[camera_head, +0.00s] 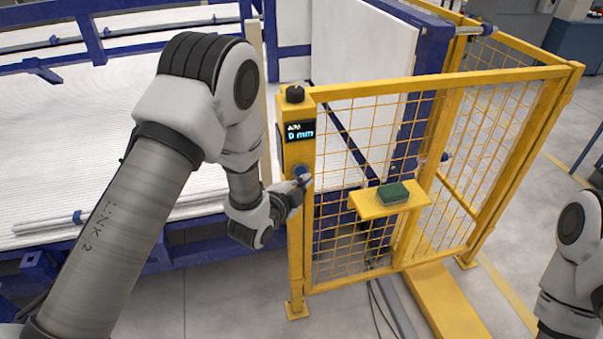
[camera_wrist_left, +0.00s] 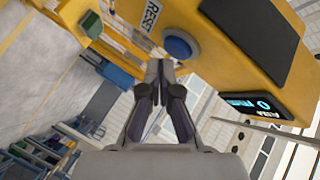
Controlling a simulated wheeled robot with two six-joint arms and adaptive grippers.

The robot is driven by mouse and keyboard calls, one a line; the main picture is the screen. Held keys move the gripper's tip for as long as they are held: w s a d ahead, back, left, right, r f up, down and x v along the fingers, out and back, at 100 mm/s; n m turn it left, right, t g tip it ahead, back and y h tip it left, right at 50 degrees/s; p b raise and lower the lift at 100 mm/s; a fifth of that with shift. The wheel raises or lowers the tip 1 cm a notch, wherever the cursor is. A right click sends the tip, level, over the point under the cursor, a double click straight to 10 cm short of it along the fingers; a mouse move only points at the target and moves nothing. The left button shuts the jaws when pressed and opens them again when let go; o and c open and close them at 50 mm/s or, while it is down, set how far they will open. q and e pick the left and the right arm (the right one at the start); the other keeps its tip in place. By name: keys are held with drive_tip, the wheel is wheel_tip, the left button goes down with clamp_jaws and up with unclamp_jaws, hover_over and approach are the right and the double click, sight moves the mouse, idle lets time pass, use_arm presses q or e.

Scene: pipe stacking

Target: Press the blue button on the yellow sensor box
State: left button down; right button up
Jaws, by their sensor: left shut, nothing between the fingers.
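The yellow sensor box (camera_head: 295,112) tops a post at the front corner of the yellow mesh fence. It has a lit display and a black knob on top. Its blue button (camera_head: 301,171) is on the front face, partly hidden by my left gripper (camera_head: 297,184). In the left wrist view, the round blue button (camera_wrist_left: 181,46) sits beside a RESET label. My left gripper (camera_wrist_left: 161,70) is shut and empty, its fingertips just short of the button in the picture; I cannot tell whether they touch. My right gripper is out of view.
The yellow mesh fence (camera_head: 440,82) stands right of the box. A yellow shelf (camera_head: 368,206) on it holds a green block (camera_head: 393,193). A white-bedded machine with blue frames (camera_head: 90,40) lies behind my left arm. Cables lie on the floor below the fence.

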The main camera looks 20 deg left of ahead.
use_arm(q)
drive_tip(key=shift+w+a, duration=0.15)
drive_tip(key=shift+w, duration=0.05)
drive_tip(key=shift+w+a, duration=0.25)
drive_tip(key=shift+w, duration=0.05)
idle(0.7)
idle(0.3)
drive_tip(key=shift+s+d+b, duration=0.3)
drive_tip(key=shift+s+d, duration=0.2)
drive_tip(key=shift+s, duration=0.15)
drive_tip(key=s+d, duration=0.2)
drive_tip(key=s, duration=0.2)
drive_tip(key=shift+s+d, duration=0.1)
drive_tip(key=shift+d, duration=0.3)
idle(0.4)
